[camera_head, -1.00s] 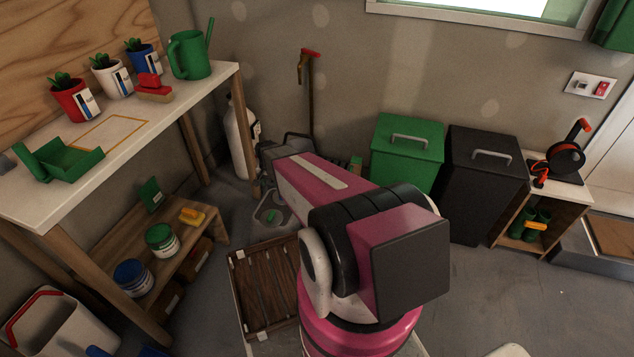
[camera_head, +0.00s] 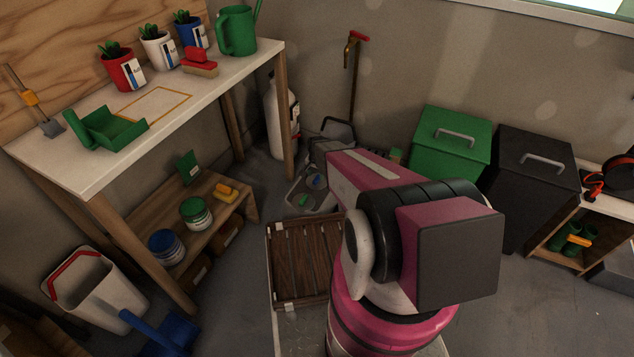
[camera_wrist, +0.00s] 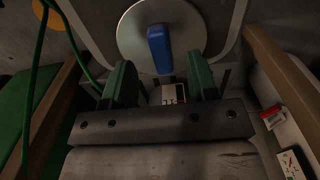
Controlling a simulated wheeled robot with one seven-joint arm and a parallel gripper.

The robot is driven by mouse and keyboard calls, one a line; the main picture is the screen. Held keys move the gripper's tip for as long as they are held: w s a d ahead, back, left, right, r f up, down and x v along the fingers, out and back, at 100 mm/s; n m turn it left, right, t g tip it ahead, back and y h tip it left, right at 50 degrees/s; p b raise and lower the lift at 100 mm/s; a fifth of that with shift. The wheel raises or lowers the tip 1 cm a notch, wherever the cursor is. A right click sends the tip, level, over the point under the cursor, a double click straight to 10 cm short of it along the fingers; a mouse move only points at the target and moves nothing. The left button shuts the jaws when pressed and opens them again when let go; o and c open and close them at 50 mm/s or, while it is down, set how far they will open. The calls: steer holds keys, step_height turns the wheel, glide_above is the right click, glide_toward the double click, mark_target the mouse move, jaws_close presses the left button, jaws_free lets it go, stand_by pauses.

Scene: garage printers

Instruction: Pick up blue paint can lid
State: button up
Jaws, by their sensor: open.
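The lid (camera_wrist: 135,38) is a round grey disc with an upright blue handle (camera_wrist: 160,48), seen at the top middle of the wrist view. My gripper (camera_wrist: 162,78) is open, its two green fingers apart on either side below the handle. The handle is between the fingers' lines but appears beyond their tips; I cannot tell whether they touch the disc. In the head view a small blue piece (camera_head: 319,181) shows by a grey surface on the floor, probably this handle. My arm hides much around it.
A blue paint can (camera_head: 166,248) and a green one (camera_head: 196,214) stand on the low wooden shelf (camera_head: 219,208). Green (camera_head: 451,145) and black (camera_head: 533,185) bins stand at the wall. Wooden beams flank the wrist view.

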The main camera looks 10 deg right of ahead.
mark_target(316, 178)
step_height(316, 178, down, 3)
steer(key=shift+w+f, duration=0.1)
jaws_close()
